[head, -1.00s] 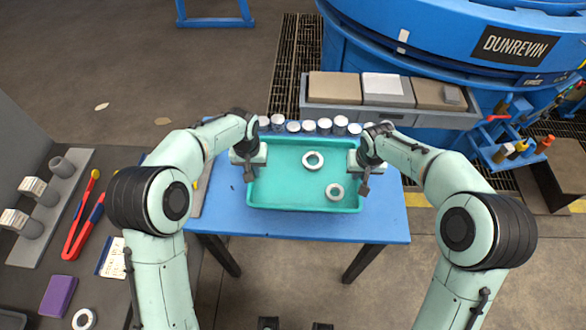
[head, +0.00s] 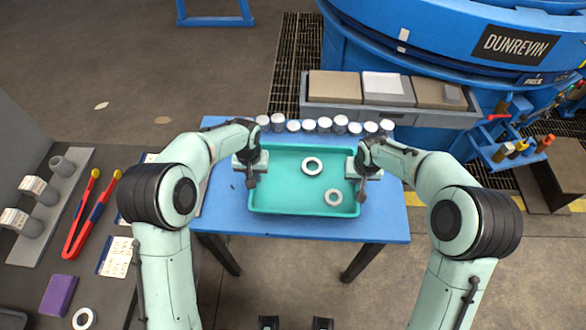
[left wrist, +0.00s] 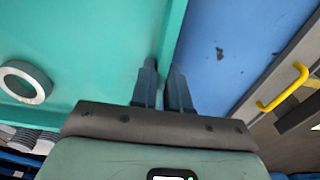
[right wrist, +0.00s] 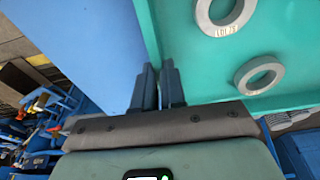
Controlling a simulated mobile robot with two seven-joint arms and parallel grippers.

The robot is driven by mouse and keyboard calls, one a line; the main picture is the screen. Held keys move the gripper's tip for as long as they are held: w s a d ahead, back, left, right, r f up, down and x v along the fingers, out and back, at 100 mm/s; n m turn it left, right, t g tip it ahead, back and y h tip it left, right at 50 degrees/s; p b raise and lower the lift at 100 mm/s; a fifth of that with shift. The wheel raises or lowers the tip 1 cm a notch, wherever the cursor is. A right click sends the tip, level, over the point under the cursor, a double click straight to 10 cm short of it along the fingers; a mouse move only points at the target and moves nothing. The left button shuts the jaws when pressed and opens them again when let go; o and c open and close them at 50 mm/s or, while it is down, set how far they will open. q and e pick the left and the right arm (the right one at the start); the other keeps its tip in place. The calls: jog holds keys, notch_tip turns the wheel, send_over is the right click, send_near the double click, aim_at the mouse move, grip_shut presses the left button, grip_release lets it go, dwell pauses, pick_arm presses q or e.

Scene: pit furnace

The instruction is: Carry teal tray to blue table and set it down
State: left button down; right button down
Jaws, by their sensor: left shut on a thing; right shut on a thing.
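The teal tray (head: 285,190) is over the middle of the blue table (head: 290,229) in the head view and looks level. Whether its underside touches the tabletop, I cannot tell. Two pale rings lie in it, one near the back middle (head: 312,166) and one towards the front right (head: 333,197). My left gripper (head: 250,178) is shut on the tray's left wall, which also shows in the left wrist view (left wrist: 168,40). My right gripper (head: 361,184) is shut on its right wall, seen between the fingers in the right wrist view (right wrist: 152,35).
A row of several white-topped grey cylinders (head: 310,126) stands along the table's back edge, close behind the tray. A grey shelf with boxes (head: 384,88) and the blue furnace (head: 440,50) are beyond. The table's front strip and right side are clear.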

pick_arm(q)
jog(key=shift+d+f, duration=0.1)
jog(key=shift+d, duration=0.45)
pick_arm(e)
jog(key=shift+a+f, duration=0.15)
jog(key=shift+a, duration=0.4)
pick_arm(q)
jog(key=c, duration=1.5)
grip_release()
jog(key=shift+f, duration=0.2)
pick_arm(e)
jog(key=c, duration=1.6)
grip_release()
jog(key=shift+f, duration=0.2)
pick_arm(q)
jog(key=o, duration=0.4)
pick_arm(e)
jog(key=o, duration=0.4)
pick_arm(q)
jog(key=shift+a, duration=0.2)
pick_arm(e)
jog(key=shift+d, duration=0.2)
pick_arm(q)
jog(key=shift+a, duration=0.1)
pick_arm(e)
jog(key=shift+d, duration=0.1)
